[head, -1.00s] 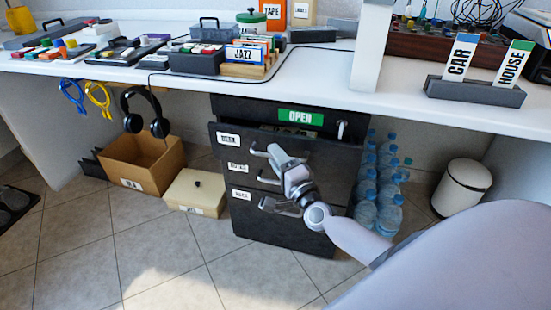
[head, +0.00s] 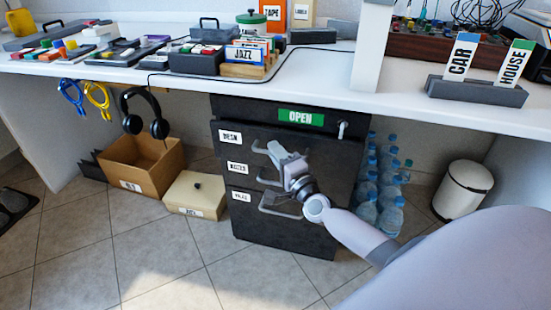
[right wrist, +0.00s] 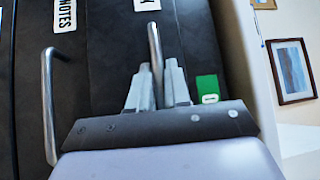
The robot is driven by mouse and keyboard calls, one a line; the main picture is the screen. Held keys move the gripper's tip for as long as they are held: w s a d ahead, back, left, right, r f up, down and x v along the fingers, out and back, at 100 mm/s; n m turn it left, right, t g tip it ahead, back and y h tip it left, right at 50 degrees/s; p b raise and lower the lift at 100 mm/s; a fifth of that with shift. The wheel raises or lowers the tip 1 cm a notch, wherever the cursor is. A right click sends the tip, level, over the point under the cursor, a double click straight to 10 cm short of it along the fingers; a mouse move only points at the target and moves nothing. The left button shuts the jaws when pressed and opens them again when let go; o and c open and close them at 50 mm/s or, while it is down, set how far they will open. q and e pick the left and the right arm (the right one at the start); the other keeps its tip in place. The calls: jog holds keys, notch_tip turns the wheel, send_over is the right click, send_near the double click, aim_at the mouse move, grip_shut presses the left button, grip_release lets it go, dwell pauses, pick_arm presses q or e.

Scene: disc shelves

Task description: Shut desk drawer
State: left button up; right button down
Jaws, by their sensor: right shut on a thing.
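A black drawer cabinet (head: 290,238) stands under the white desk, with three labelled drawers. In the head view my right gripper (head: 279,155) is at the top drawer and hides part of the handle. It is shut on the handle. My left gripper is not in view.
A green OPEN sign (head: 301,118) is on the cabinet above the drawers. Water bottles (head: 388,215) and a white bin (head: 462,190) stand to the right. A cardboard box (head: 145,165) and a cream box (head: 196,195) sit on the floor to the left.

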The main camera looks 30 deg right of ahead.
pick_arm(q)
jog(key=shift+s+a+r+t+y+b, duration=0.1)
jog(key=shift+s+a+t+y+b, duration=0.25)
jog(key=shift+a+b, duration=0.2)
pick_arm(e)
jog(key=shift+w+d+r, duration=0.1)
jog(key=shift+w+d, duration=0.85)
jog(key=shift+d, duration=0.3)
jog(key=c, duration=1.2)
grip_release()
pick_arm(q)
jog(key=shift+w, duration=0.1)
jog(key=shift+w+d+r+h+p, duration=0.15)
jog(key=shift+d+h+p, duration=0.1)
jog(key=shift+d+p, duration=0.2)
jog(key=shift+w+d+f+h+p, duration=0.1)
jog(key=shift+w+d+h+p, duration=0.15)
jog(key=shift+p, duration=0.3)
pick_arm(e)
jog(key=shift+s+a+f, duration=0.1)
jog(key=shift+s+f, duration=0.05)
jog(key=shift+s, duration=1.05)
jog(key=shift+s+a+f, duration=0.15)
jog(key=shift+s, duration=1)
jog(key=shift+s+a+f, duration=0.1)
jog(key=shift+s+f, duration=0.05)
jog(key=shift+s, duration=1.05)
